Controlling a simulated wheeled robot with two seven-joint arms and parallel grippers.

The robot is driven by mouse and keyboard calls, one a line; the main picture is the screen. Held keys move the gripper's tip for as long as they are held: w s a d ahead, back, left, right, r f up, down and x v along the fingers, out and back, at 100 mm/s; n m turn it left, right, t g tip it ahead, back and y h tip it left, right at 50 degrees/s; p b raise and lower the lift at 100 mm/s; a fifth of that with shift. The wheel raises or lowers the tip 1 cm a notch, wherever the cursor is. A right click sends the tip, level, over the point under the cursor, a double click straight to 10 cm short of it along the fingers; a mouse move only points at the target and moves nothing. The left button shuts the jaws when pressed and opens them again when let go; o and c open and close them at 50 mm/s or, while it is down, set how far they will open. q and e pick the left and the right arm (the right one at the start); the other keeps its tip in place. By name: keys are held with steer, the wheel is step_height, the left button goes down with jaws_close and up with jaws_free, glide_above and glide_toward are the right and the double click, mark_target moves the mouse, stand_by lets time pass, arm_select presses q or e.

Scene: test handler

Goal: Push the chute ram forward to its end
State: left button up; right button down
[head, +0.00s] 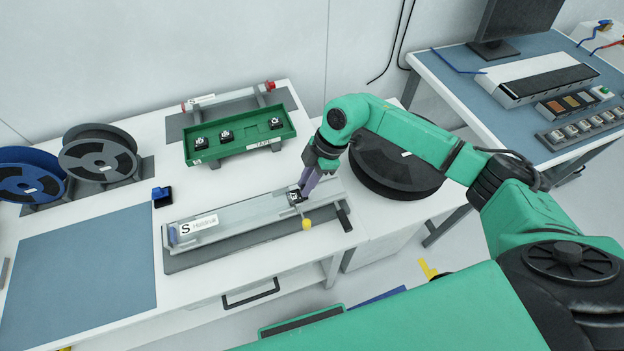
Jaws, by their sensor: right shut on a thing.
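The chute (245,213) is a long grey rail on a dark base plate, lying across the white bench with a white label at its left end. The chute ram (294,198) shows as a small dark block with a white marker, near the chute's right end. My right gripper (303,190) comes down from above with purple fingers, shut on the ram; the fingers hide part of it. A yellow knob (306,224) sits on the front side of the chute just below. My left gripper is not in view.
A green tray (240,148) with several small marked blocks stands behind the chute. A black reel (395,170) lies right of my gripper. Two upright reels and a blue mat (85,265) are at left. A second bench with devices (540,80) stands at back right.

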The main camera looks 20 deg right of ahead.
steer(key=shift+s+a, duration=0.1)
steer(key=shift+a, duration=1.15)
steer(key=c, duration=0.8)
jaws_free()
steer(key=shift+o, duration=0.2)
steer(key=shift+a, duration=0.15)
steer(key=shift+r, duration=0.1)
steer(key=shift+d+r, duration=0.3)
steer(key=shift+d, duration=0.05)
steer(key=b+v, duration=0.3)
steer(key=v, duration=1)
steer(key=shift+r+b, duration=0.3)
steer(key=shift+r, duration=0.05)
